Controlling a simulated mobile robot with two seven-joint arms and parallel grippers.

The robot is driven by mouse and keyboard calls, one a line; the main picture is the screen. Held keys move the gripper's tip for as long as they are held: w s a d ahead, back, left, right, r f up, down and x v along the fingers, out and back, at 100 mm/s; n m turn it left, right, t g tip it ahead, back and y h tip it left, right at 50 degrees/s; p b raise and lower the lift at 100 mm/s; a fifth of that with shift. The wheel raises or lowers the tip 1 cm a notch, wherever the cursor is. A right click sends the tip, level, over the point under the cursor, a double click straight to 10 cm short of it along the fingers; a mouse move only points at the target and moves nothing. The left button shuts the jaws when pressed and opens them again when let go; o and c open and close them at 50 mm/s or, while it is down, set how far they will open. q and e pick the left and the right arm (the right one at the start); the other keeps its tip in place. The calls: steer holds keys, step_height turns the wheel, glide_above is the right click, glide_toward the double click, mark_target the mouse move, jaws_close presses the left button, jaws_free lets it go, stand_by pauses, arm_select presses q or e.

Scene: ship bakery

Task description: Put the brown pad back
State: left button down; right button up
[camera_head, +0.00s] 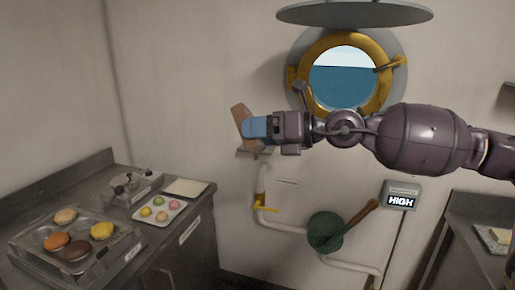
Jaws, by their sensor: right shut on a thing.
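The brown pad (239,112) is in my right gripper (254,128), in front of the wall left of the porthole. The gripper reaches in from the right with its blue fingers shut on the pad. The pad is tilted, and its middle is hidden behind the fingers. A small grey wall bracket (265,152) shows just below the pad; I cannot tell whether they touch. My left gripper is not in view.
A yellow-rimmed porthole (296,77) is behind my right arm. A pipe with a yellow valve handle (263,205) and a green pan-like thing (325,232) are below. The left counter holds a bun tray (40,243) and a small tray of coloured sweets (176,205).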

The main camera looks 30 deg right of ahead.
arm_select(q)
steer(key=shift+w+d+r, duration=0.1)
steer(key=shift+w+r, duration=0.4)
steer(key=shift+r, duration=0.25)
arm_select(e)
steer(key=s+a+r+g+h, duration=0.1)
steer(key=s+r, duration=0.4)
steer(key=r, duration=0.2)
steer(key=s+a+r+n+g+h, duration=0.1)
steer(key=s+r, duration=0.3)
steer(key=r, duration=0.4)
steer(key=shift+s+a+h, duration=0.15)
steer(key=shift+s+h, duration=0.2)
steer(key=shift+h, duration=0.35)
steer(key=shift+s, duration=0.1)
steer(key=shift+s+a+r, duration=0.15)
steer(key=shift+r, duration=0.05)
